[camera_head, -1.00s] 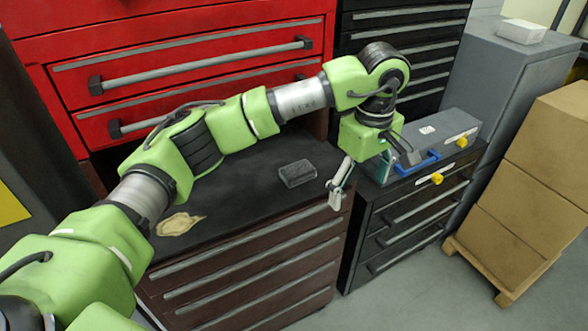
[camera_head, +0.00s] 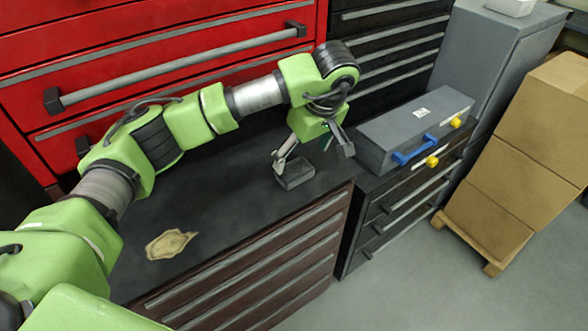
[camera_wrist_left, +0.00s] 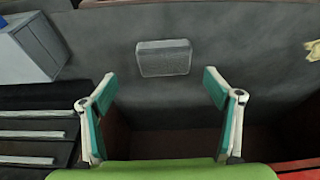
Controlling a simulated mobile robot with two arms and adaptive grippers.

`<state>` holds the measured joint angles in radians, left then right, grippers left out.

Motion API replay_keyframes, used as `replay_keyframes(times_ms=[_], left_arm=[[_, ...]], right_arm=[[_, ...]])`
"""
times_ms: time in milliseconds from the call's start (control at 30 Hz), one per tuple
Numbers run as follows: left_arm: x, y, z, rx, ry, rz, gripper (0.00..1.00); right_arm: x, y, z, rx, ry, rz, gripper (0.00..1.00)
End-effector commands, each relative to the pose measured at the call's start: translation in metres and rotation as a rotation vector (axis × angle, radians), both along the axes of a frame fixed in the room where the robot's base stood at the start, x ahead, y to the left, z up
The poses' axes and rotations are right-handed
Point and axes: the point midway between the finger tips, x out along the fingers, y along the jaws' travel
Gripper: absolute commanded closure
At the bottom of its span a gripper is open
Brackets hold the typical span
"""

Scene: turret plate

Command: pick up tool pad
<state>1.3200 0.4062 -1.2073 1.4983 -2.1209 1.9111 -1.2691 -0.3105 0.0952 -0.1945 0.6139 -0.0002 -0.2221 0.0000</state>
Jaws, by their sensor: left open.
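The tool pad looks like a small dark grey rectangular block (camera_head: 295,175) lying on the black top of the brown drawer cabinet (camera_head: 225,215). In the left wrist view the pad (camera_wrist_left: 164,58) lies flat just beyond the fingertips, roughly centred between them. My left gripper (camera_head: 312,156) is open and empty, with its fingers spread close to the pad. In the head view one finger overlaps the pad's upper left part. In the wrist view (camera_wrist_left: 160,85) nothing is between the fingers. My right gripper is in neither view.
A grey toolbox (camera_head: 400,130) with a blue handle and yellow latches stands on the dark cabinet to the right. A tan patch (camera_head: 170,244) lies on the cabinet top at left. Red drawers (camera_head: 150,45) rise behind. The top around the pad is clear.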

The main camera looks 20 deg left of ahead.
Motion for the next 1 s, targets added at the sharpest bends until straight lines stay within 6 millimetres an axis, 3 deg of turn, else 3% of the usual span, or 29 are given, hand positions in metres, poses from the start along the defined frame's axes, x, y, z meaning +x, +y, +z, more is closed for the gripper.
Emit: replay_keyframes(times_ms=[333,533,767,933,1000], left_arm=[[-0.002,0.012,-0.031,0.0,0.005,0.0,0.18],[0.002,0.017,-0.053,0.0,0.001,0.001,0.18],[0.003,0.017,-0.056,-0.001,-0.001,0.0,0.18],[0.003,0.017,-0.056,-0.001,-0.001,0.0,0.56],[0.003,0.017,-0.055,-0.001,-0.001,0.0,0.56]], right_arm=[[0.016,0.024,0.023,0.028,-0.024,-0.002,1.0],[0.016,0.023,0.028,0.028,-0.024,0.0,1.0],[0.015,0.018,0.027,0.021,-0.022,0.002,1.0],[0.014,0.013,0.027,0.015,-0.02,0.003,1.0],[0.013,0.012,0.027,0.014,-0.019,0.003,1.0]])
